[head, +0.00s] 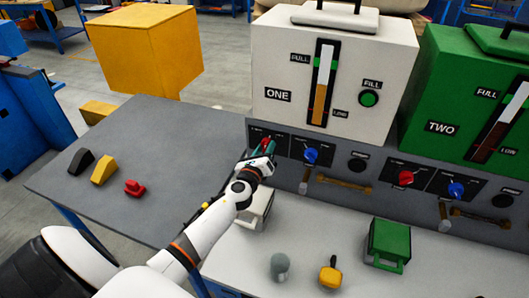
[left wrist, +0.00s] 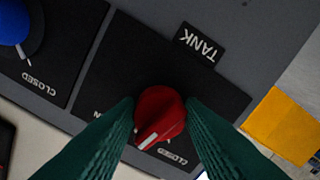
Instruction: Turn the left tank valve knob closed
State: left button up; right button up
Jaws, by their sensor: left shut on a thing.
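The left tank valve knob (left wrist: 163,108) is red with a white pointer line, on a black plate marked TANK. My left gripper (head: 264,152) reaches the panel under the white tank ONE and is shut on this knob. In the left wrist view its green fingers lie on both sides of the knob. The pointer slants to the lower left there, between the CLOSED label (left wrist: 172,157) and a mostly hidden label ending in N. In the head view a little of the red knob (head: 266,142) shows past the fingers. My right gripper is not in view.
A blue knob (head: 311,155) sits just right of the red one. The green tank TWO (head: 462,95) has its own red knob (head: 406,178) and blue knob (head: 456,190). Small objects, including a green box (head: 388,240) and a yellow piece (head: 330,272), stand on the table in front.

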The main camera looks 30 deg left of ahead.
pick_arm(q)
jog(key=n+b, duration=0.1)
jog(key=n, duration=0.5)
jog(key=shift+n+b, duration=0.3)
jog(key=shift+b, duration=0.05)
jog(key=n, duration=0.4)
jog(key=shift+n, duration=0.7)
jog(key=o, duration=1)
jog(key=shift+s, duration=0.1)
jog(key=b+v, duration=0.2)
jog(key=v, duration=1)
jog(key=shift+b, duration=0.35)
jog(key=shift+d+r, duration=0.1)
